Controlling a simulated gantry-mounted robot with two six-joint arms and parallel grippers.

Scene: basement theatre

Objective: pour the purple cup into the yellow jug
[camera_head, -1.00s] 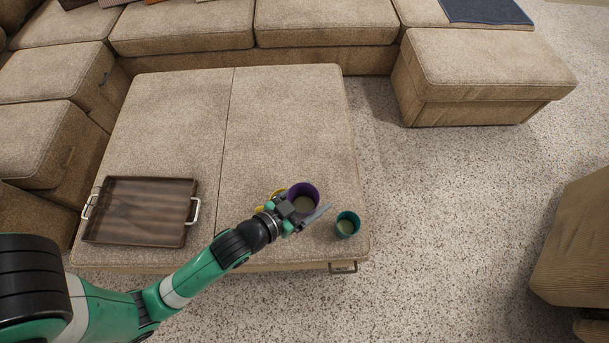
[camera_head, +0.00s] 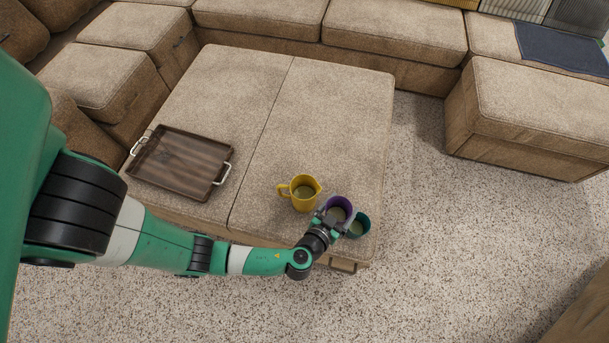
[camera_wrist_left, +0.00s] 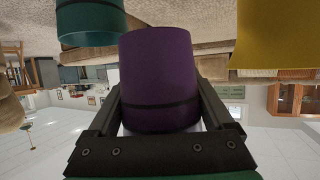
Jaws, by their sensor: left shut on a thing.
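The purple cup (camera_head: 338,208) is in my left gripper (camera_head: 334,217), which is shut on it. In the left wrist view the purple cup (camera_wrist_left: 158,75) sits between the two fingers. Its opening faces up in the head view and shows a pale content inside. The yellow jug (camera_head: 304,193) stands on the ottoman just left of and behind the cup, its handle to the left and its spout to the right. The jug also shows at the right edge of the left wrist view (camera_wrist_left: 277,35). My right gripper is not in view.
A teal cup (camera_head: 358,226) with pale content stands right of the purple cup, close to it, near the ottoman's front right corner. A dark wooden tray (camera_head: 181,163) with metal handles lies at the left. The ottoman (camera_head: 320,110) is clear behind the jug.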

